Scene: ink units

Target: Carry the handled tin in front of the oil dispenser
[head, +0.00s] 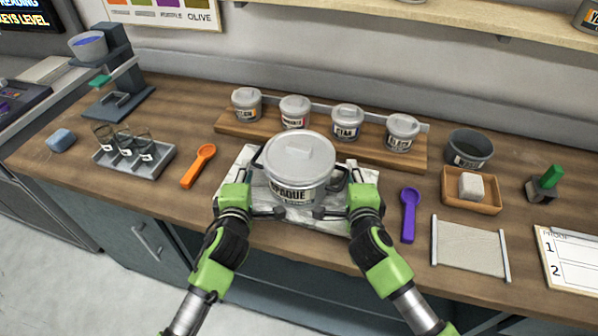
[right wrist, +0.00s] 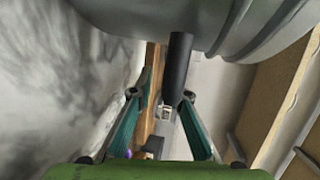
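The handled tin (head: 299,165) is a large grey lidded can with a dark label and a dark handle on each side. It stands upright on a pale marbled sheet (head: 258,205) at the counter's middle. My left gripper (head: 262,190) is at its left side, fingers spread near that handle. My right gripper (head: 337,190) is at its right side; the right wrist view shows its fingers (right wrist: 163,100) apart, with the dark handle bar (right wrist: 180,65) near their tips. A dark stand with a bluish bowl (head: 88,45) at the far left looks like the oil dispenser.
Several small tins (head: 347,121) stand on a wooden rack behind. An orange scoop (head: 198,166) and a glass-jar tray (head: 134,160) are to the left. A purple scoop (head: 409,214), a dark pot (head: 469,149) and a wooden tray (head: 470,205) are to the right. Counter before the stand looks clear.

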